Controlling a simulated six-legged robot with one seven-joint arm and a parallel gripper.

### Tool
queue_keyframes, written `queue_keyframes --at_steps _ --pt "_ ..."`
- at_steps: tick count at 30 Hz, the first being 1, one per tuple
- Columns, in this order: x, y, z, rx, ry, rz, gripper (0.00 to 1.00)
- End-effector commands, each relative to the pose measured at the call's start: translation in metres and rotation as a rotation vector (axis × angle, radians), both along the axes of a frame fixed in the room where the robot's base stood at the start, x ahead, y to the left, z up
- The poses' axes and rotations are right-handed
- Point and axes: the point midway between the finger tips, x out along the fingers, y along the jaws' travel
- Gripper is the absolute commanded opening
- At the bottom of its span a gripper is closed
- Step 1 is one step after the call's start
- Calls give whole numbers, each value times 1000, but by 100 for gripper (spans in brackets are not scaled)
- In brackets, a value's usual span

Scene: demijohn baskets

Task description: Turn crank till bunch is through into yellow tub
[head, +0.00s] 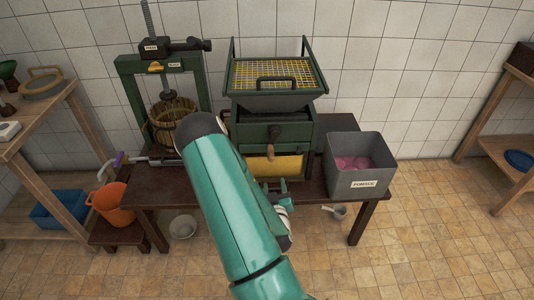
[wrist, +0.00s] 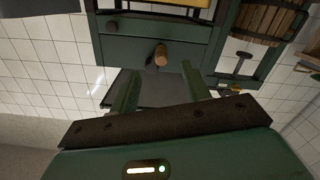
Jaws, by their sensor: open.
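The green crusher (head: 275,133) stands on the dark table, with a yellow grid (head: 275,73) over its hopper. No bunch can be made out there. The crank's wooden knob (head: 270,152) hangs at the crusher's front; it also shows in the wrist view (wrist: 160,54). The yellow tub (head: 285,167) sits in the crusher's lower opening, its left part partly covered by my arm. My gripper (head: 283,186) is low in front of the tub, mostly hidden by my arm. In the wrist view my gripper (wrist: 161,80) is open and empty, its fingers pointing towards the crusher, apart from the knob.
A grey pomace bin (head: 361,183) with pink matter stands right of the crusher. A green press (head: 124,66) with a slatted basket (head: 172,122) stands left. An orange bucket (head: 112,205) is at the table's left. A metal bowl (head: 183,227) lies on the floor. Floor at right is clear.

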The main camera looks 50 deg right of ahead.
Motion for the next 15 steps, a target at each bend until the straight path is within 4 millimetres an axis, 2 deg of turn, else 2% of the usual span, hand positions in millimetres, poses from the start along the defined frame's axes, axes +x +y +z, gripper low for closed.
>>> queue_keyframes --at_steps 1,4,10,15 --pt "0 -2 10 37 -82 -7 47" --pt "0 -3 20 84 -182 -4 47" --pt "8 -13 22 94 -206 1 47" --pt "27 -36 22 93 -203 0 47"
